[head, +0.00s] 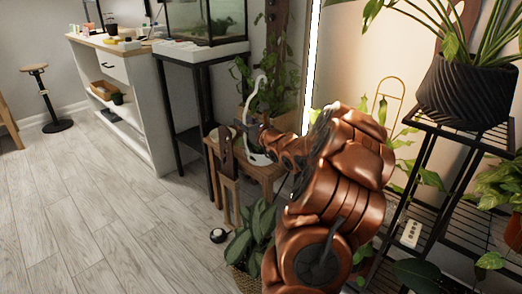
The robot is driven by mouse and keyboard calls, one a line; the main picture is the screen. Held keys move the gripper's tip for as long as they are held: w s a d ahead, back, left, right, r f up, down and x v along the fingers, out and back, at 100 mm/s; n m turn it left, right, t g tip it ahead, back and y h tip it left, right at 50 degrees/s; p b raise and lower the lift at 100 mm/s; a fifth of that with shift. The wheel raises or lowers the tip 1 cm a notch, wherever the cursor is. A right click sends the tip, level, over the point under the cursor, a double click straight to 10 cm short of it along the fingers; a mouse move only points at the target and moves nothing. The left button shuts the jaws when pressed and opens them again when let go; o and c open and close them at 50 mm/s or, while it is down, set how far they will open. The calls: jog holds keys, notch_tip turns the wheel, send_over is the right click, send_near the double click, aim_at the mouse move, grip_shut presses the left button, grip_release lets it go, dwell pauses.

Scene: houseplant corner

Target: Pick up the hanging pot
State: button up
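A white, curved piece with a hook-like top (262,84) rises above a small wooden stand (268,171); it looks like the hanging pot, with a wider white part (256,158) lower down at the stand's top. My copper arm reaches in from the lower right. My gripper (252,130) is at the arm's far end, overlapping the middle of the white piece. It is small and dark here, and I cannot tell whether its fingers are open or shut or touch the white piece. My wrist hides part of the area behind it.
A leafy plant in a woven basket (240,278) stands on the floor before the stand, near a small round object (218,236). A black wire shelf (455,140) with a dark ribbed pot (466,92) is at right. Floor at left (100,200) is clear.

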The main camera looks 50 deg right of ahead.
grip_shut()
dwell(0.4)
